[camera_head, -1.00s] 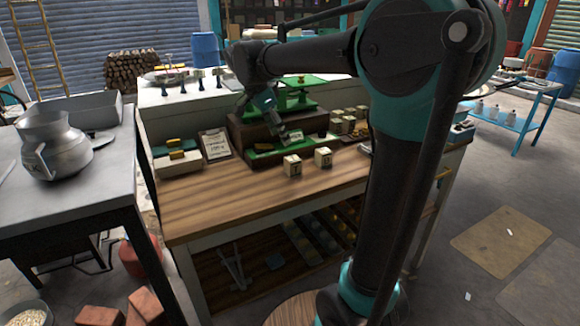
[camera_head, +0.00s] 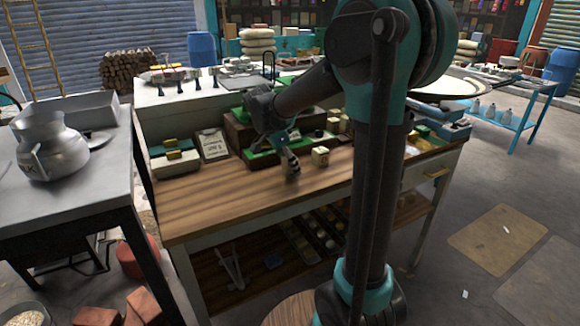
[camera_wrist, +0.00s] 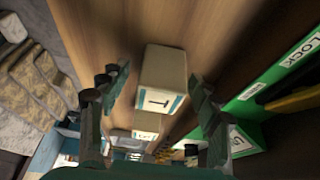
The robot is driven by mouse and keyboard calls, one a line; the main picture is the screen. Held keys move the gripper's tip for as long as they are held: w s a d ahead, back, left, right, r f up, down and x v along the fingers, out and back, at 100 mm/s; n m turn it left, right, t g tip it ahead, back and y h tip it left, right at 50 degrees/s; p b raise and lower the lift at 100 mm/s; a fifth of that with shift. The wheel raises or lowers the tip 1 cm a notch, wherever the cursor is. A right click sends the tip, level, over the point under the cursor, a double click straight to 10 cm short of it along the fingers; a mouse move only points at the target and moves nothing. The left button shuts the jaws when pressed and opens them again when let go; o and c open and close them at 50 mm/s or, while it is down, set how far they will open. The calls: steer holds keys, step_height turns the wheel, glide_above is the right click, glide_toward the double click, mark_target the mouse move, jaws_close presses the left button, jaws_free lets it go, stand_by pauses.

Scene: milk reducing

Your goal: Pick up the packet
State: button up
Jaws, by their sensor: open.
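A small cream packet (camera_wrist: 162,70) with a letter T on a blue-edged label stands on the wooden bench in the wrist view, between my fingers. My gripper (camera_wrist: 158,88) is open, with one finger on each side of the packet; I cannot tell whether either finger touches it. In the head view my gripper (camera_head: 287,158) is low over the bench front and mostly hides this packet. A second cream packet (camera_head: 320,156) stands to its right. Another labelled packet (camera_wrist: 147,121) shows beyond the T packet in the wrist view.
A green tray (camera_wrist: 255,95) marked "LOCK" lies close to my right finger in the wrist view. A clipboard (camera_head: 213,145) and yellow-topped blocks (camera_head: 172,153) are to the left on the bench (camera_head: 215,205). The bench's front left is clear.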

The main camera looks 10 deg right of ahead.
steer(key=shift+f, duration=0.15)
steer(key=c, duration=1.3)
